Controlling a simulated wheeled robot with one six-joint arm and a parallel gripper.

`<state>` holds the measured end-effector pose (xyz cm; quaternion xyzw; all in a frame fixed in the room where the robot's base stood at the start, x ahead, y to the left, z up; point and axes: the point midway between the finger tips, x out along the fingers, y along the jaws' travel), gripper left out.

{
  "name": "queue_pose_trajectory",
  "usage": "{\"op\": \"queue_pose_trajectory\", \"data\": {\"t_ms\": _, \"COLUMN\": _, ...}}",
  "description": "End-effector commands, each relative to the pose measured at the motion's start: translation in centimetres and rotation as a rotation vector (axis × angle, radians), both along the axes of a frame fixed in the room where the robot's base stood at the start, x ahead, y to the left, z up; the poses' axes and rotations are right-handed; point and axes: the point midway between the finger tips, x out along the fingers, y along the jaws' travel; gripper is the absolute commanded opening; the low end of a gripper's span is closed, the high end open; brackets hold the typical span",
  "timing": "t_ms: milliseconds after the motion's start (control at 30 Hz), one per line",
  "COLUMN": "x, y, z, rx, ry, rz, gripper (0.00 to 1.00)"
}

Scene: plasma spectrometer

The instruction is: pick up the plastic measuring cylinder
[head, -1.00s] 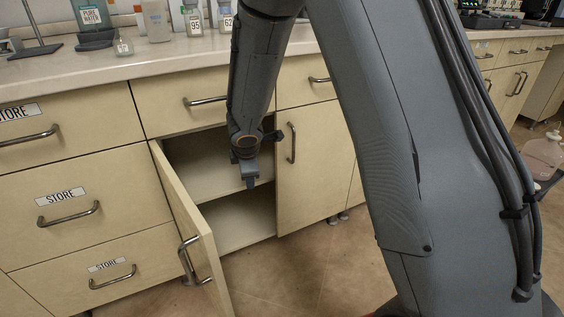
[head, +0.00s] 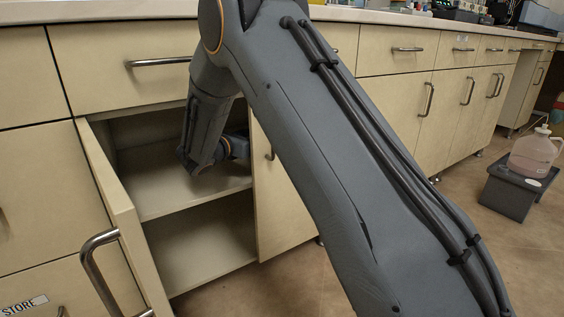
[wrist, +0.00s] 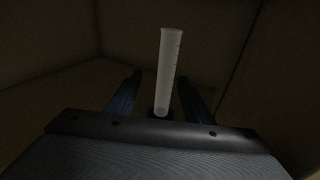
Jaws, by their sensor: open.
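The plastic measuring cylinder (wrist: 169,72) is a tall, pale, translucent tube with graduation marks, upright inside the dark cupboard in the wrist view. My gripper (wrist: 160,88) is open, with one dark finger to the left of the cylinder and one to the right. Gaps show between the fingers and the cylinder. Whether the cylinder is fully between the fingertips or a little beyond them is hard to tell. In the head view my forearm reaches into the open cupboard, and the gripper's fingers and the cylinder are hidden there.
The cupboard's door (head: 115,215) stands open at the left, its metal handle (head: 95,265) facing out. A shelf (head: 180,192) divides the cupboard. A jug (head: 533,155) sits on a grey box (head: 512,190) on the floor at the far right.

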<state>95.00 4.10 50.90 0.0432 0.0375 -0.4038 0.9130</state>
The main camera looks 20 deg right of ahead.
Motion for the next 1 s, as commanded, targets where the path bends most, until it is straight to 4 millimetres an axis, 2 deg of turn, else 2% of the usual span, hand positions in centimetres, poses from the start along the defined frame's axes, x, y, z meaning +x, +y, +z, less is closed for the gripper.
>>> {"op": "queue_pose_trajectory", "data": {"t_ms": 200, "x": 0.9, "y": -0.3, "z": 0.8, "rx": -0.106, "ry": -0.031, "rz": -0.029, "gripper": 0.46}}
{"op": "queue_pose_trajectory", "data": {"t_ms": 533, "x": 2.5, "y": -2.3, "z": 0.8, "rx": -0.112, "ry": -0.032, "rz": -0.031, "gripper": 0.46}}
{"op": "queue_pose_trajectory", "data": {"t_ms": 667, "x": 2.9, "y": -2.9, "z": 0.4, "rx": -0.110, "ry": -0.033, "rz": -0.031, "gripper": 0.46}}
{"op": "queue_pose_trajectory", "data": {"t_ms": 900, "x": 4.3, "y": -4.7, "z": -0.7, "rx": -0.110, "ry": -0.032, "rz": -0.032, "gripper": 0.46}}
{"op": "queue_pose_trajectory", "data": {"t_ms": 1000, "x": 5.1, "y": -5.8, "z": -0.6, "rx": -0.110, "ry": -0.034, "rz": -0.033, "gripper": 0.46}}
